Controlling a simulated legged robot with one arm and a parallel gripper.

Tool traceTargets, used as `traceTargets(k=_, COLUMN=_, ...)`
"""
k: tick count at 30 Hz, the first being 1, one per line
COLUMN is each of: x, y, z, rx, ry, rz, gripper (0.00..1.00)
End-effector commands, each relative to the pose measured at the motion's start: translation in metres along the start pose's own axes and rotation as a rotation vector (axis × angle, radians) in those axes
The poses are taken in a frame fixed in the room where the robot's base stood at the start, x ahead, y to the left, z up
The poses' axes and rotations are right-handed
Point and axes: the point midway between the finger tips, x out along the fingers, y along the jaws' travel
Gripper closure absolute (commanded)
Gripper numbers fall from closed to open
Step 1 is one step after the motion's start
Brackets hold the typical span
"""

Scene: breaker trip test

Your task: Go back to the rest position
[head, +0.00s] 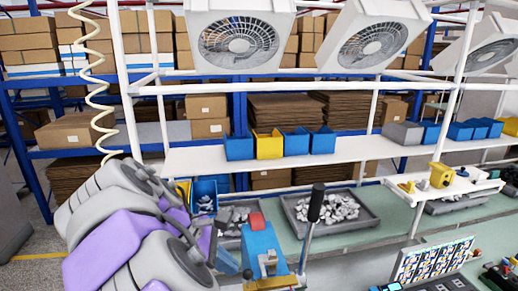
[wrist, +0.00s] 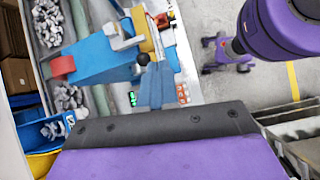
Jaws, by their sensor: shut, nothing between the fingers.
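My gripper (wrist: 165,125) shows along the bottom of the wrist view as a purple body with a dark, bolted edge. It is shut and empty. In the head view my purple and grey arm fills the lower left, and the fingertips cannot be made out there. A blue bench fixture (head: 262,250) with a red part and a black-handled lever (head: 314,205) stands just right of my arm. The fixture also shows in the wrist view (wrist: 105,65), beyond my gripper's edge. I cannot tell the exact gap between them.
A grey tray of metal parts (head: 302,222) lies behind the fixture. Blue and yellow bins (head: 268,147) line the white shelf above. A panel of small coloured parts (head: 432,262) is at right. Bins (wrist: 35,135) sit close left of my gripper in the wrist view.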

Motion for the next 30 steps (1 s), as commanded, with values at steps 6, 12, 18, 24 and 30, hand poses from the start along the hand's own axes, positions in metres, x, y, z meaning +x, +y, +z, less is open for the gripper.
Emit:
traceTargets(k=6, x=0.111, y=-0.043, z=0.06, rx=0.437, ry=0.069, rz=-0.161, gripper=1.0)
traceTargets(k=12, x=0.195, y=-0.105, z=0.078, rx=0.792, ry=0.127, rz=-0.312, gripper=1.0)
traceTargets(k=18, x=0.269, y=-0.182, z=0.062, rx=1.1, ry=0.176, rz=-0.469, gripper=1.0)
traceTargets(k=24, x=0.329, y=-0.257, z=0.022, rx=1.35, ry=0.213, rz=-0.616, gripper=1.0)
traceTargets(k=30, x=0.357, y=-0.301, z=-0.011, rx=1.483, ry=0.226, rz=-0.705, gripper=1.0)
